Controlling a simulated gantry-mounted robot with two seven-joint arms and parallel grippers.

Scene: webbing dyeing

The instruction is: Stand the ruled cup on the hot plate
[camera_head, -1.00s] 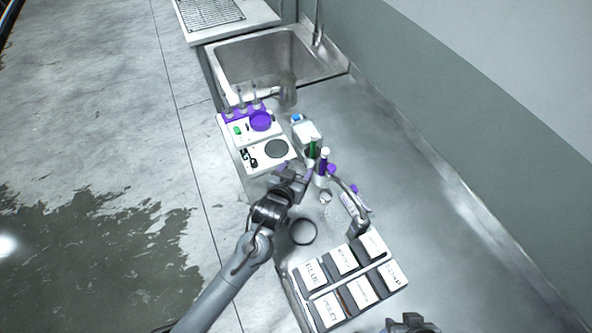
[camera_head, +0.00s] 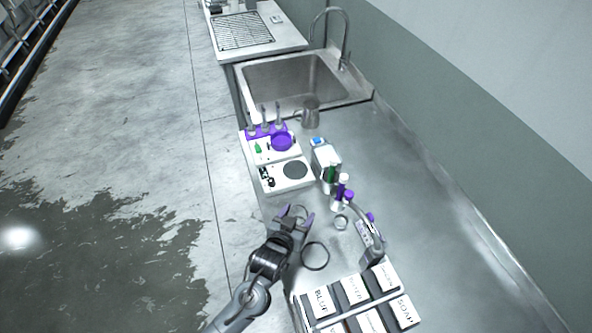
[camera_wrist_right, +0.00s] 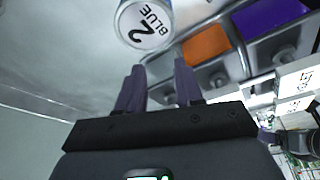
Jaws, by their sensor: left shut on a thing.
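The hot plate (camera_head: 270,184) is a white box with a dark round disc on top, on the steel counter, and the disc is bare. My left gripper (camera_head: 296,213) is on the near side of the hot plate, apart from it. It is shut on a clear round vessel, seemingly the ruled cup (camera_head: 300,211); only its faint rim shows and no ruling can be read. My right gripper (camera_wrist_right: 160,88) shows in the right wrist view with its purple fingers apart and nothing between them. A jar lid marked BLUE 2 (camera_wrist_right: 144,24) lies beyond its fingertips.
A steel jug (camera_head: 311,115) stands near the sink (camera_head: 290,80). A white box (camera_head: 325,157) and tubes (camera_head: 341,190) stand to the right. A dark ring (camera_head: 315,256) and labelled boxes (camera_head: 355,290) are nearer.

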